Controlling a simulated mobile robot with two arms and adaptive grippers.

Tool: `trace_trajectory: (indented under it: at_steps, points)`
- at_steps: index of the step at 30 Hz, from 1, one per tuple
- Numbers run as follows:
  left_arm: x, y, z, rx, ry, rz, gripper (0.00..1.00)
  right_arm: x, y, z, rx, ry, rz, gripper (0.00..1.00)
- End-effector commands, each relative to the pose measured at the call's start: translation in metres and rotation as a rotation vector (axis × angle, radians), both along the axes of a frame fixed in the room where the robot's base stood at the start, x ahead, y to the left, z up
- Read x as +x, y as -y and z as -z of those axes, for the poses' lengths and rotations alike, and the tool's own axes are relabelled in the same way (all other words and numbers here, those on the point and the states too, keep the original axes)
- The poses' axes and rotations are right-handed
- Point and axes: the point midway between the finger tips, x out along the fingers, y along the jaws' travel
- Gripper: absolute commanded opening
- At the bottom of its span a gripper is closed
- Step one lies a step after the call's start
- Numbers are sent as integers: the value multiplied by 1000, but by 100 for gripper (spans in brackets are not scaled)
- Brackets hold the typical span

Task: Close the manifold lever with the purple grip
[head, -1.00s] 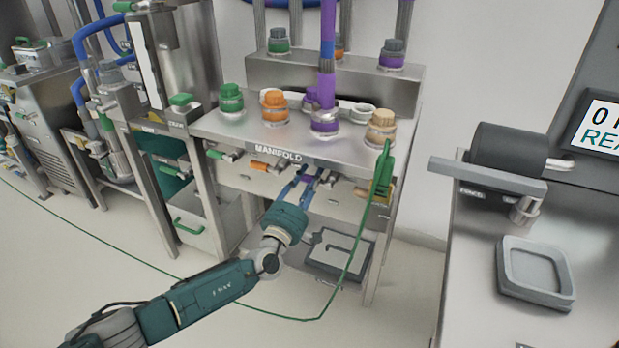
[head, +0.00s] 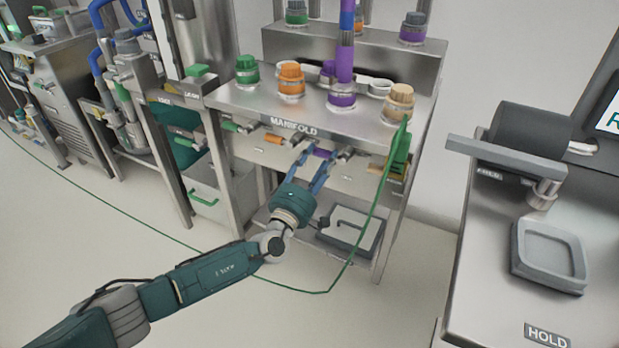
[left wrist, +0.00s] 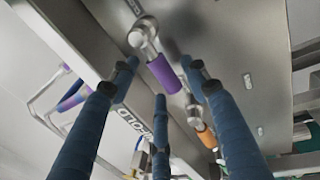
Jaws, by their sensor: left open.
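The lever's purple grip (head: 321,153) is on the front of the manifold (head: 293,124), below the tabletop edge. In the left wrist view the purple grip (left wrist: 164,74) is in the upper middle, attached to a metal ball joint (left wrist: 142,33). My left gripper (head: 320,160) is open, its blue fingers spread to either side of the grip. In the wrist view the fingers (left wrist: 160,84) flank the grip, with a third finger below it. I cannot tell whether any finger touches it. My right gripper is not in view.
An orange-gripped lever (head: 273,139) and a green-gripped lever (head: 232,126) sit left on the same front. A green handle with a cable (head: 397,155) hangs at the right. A grey tray (head: 349,229) is on the shelf below. A counter (head: 500,250) stands at right.

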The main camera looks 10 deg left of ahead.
Motion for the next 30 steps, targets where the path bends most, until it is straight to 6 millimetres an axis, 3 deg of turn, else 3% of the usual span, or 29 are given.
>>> trace_trajectory:
  at_steps: [6, 12, 18, 30]
  points:
    - [-47, -16, 12, 1, -5, 0, 46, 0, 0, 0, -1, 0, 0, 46]
    - [-76, -24, 18, 3, -3, 0, 46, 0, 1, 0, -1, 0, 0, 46]
    - [-86, -27, 19, 3, -1, -1, 46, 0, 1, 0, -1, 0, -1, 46]
    - [-86, -27, 19, 2, -1, 0, 46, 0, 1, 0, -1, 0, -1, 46]
